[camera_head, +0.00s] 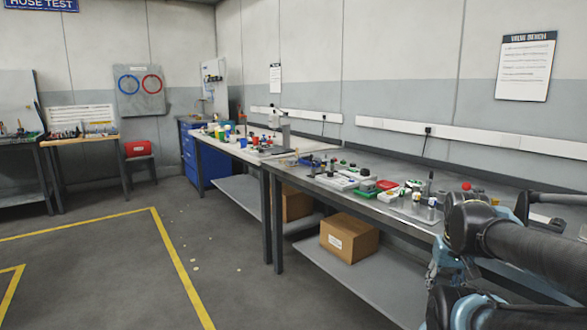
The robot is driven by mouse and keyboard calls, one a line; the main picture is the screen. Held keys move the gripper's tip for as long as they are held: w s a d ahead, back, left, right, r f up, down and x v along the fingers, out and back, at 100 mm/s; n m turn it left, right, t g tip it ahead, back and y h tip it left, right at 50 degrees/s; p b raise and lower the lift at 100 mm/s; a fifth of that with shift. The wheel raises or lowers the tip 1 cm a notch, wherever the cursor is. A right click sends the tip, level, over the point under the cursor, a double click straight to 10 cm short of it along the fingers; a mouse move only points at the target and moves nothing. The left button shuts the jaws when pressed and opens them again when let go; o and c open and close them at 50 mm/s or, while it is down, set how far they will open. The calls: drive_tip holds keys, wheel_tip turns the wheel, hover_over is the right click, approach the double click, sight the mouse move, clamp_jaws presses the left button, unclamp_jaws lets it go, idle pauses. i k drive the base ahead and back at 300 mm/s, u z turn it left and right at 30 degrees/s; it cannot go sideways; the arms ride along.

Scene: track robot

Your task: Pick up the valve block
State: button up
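I cannot pick out the valve block for certain. Many small parts lie on the long metal workbench (345,160) under the "Valve Bench" sign, too small to tell apart. They include a red tray (386,185), a green tray (366,186), white blocks and dark fittings. My dark and blue arm fills the lower right and hides the near right part of the bench. I cannot see my gripper's fingers.
A lighter bench (225,146) with coloured cups continues to the left. Cardboard boxes (349,240) stand on the lower shelf. A blue drawer cabinet (190,160) and a side table (85,141) are farther back. The floor inside the yellow lines (175,260) is clear.

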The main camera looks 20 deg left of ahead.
sight(292, 163)
drive_tip(key=k, duration=1.3)
drive_tip(key=u, duration=0.4)
drive_tip(key=i, duration=0.5)
drive_tip(key=u, duration=0.8)
drive_tip(key=i, duration=2.05)
drive_tip(key=z, duration=1)
drive_tip(key=i, duration=0.35)
drive_tip(key=z, duration=0.2)
